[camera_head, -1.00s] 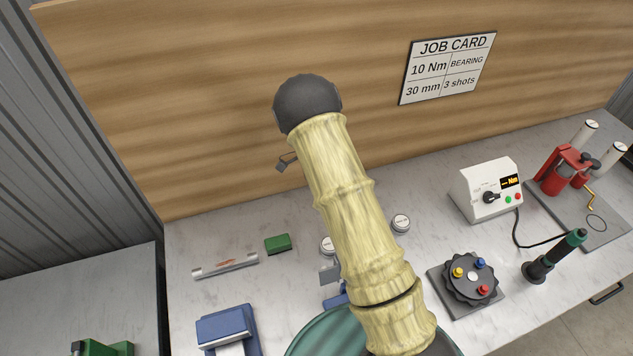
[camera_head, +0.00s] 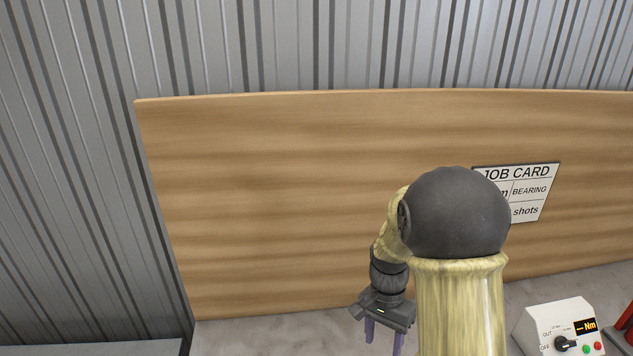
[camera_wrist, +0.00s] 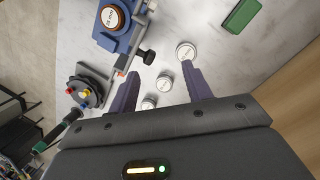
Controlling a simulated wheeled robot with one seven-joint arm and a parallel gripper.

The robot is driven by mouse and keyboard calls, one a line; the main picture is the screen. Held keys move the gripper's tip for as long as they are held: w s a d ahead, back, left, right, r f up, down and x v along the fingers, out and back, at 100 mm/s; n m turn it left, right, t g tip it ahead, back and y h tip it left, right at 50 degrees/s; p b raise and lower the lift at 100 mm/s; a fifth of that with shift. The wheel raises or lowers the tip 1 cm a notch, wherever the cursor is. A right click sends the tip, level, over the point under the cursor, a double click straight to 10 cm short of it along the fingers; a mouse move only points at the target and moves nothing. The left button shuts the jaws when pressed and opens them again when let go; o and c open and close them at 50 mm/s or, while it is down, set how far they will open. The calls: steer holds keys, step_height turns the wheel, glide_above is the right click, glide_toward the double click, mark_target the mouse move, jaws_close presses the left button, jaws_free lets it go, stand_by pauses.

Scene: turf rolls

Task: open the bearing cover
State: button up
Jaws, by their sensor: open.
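My gripper (camera_head: 384,340) is in view low in the head view, pointing down, with its purple fingers apart. In the wrist view the open gripper (camera_wrist: 160,70) hangs over the bench with nothing between its fingers. A blue fixture (camera_wrist: 126,42) at the upper left of the wrist view holds a round part with a brown rim and white labelled face (camera_wrist: 112,18). I cannot read the label, so I cannot tell if this is the bearing cover. A grey bar and a black knob (camera_wrist: 146,57) are at the fixture's side.
White round caps (camera_wrist: 186,50) lie around the fingers in the wrist view, with a green block (camera_wrist: 240,14) at upper right. A dark disc with coloured knobs (camera_wrist: 84,92) is at left. The wooden back panel (camera_head: 290,200) stands behind the bench; a controller (camera_head: 558,330) is at right.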

steer(key=s+d+n+t+b, duration=0.1)
steer(key=s+n+t+b, duration=0.3)
steer(key=s+n, duration=0.4)
steer(key=shift+s+r+t, duration=0.2)
steer(key=shift+s+t, duration=0.15)
steer(key=shift+t, duration=0.25)
steer(key=shift+c, duration=1.4)
